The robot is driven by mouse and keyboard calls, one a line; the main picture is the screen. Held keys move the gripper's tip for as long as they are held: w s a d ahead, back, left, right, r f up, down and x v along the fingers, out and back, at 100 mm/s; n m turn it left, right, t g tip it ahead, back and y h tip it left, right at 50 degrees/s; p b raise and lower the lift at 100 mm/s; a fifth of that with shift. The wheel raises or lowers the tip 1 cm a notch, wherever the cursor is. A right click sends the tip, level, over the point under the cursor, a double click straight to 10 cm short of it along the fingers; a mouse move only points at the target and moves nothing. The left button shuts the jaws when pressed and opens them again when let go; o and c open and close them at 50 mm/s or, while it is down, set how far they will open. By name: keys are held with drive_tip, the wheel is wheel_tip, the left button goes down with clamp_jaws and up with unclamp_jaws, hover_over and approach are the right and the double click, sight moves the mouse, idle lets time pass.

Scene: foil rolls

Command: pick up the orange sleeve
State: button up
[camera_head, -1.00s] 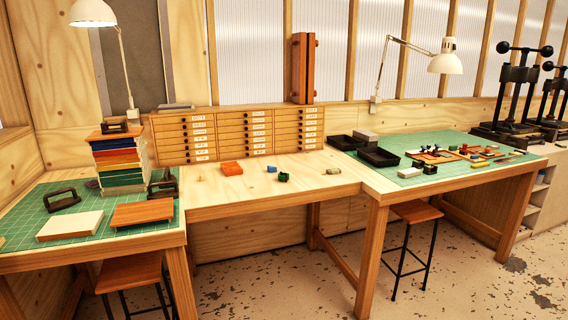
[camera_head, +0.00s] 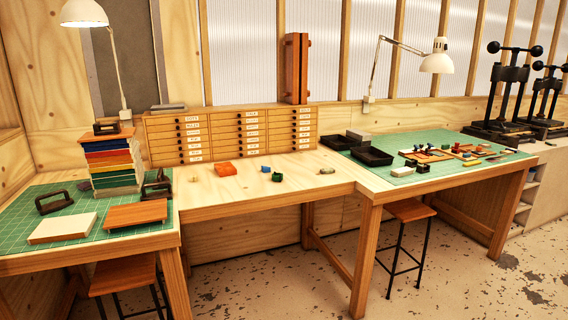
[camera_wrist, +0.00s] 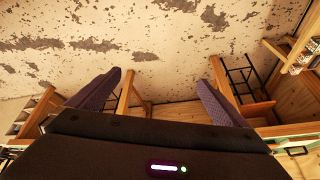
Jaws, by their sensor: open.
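An orange block-like piece (camera_head: 226,169), which looks like the orange sleeve, lies on the middle wooden table in the head view, left of centre in front of the drawer cabinet. It is small at this distance and its details cannot be made out. My gripper (camera_wrist: 159,76) shows in the wrist view with two dark textured fingers wide apart and nothing between them. Floor and wooden table legs show beyond the fingers. The orange piece does not show in the wrist view, and my gripper does not show in the head view.
Near the orange piece are a small blue piece (camera_head: 266,168), a dark green piece (camera_head: 277,177) and a tan piece (camera_head: 327,170). A drawer cabinet (camera_head: 235,133) stands behind. Stools (camera_head: 408,212) stand below the tables. The middle table's front is clear.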

idle(0.3)
drive_tip(key=shift+t, duration=0.3)
drive_tip(key=shift+w+a+r, duration=0.45)
drive_tip(key=shift+a+r, duration=0.3)
drive_tip(key=shift+r, duration=0.05)
drive_tip(key=shift+w+a+r, duration=0.4)
drive_tip(key=shift+a+r, duration=0.3)
drive_tip(key=shift+r, duration=0.1)
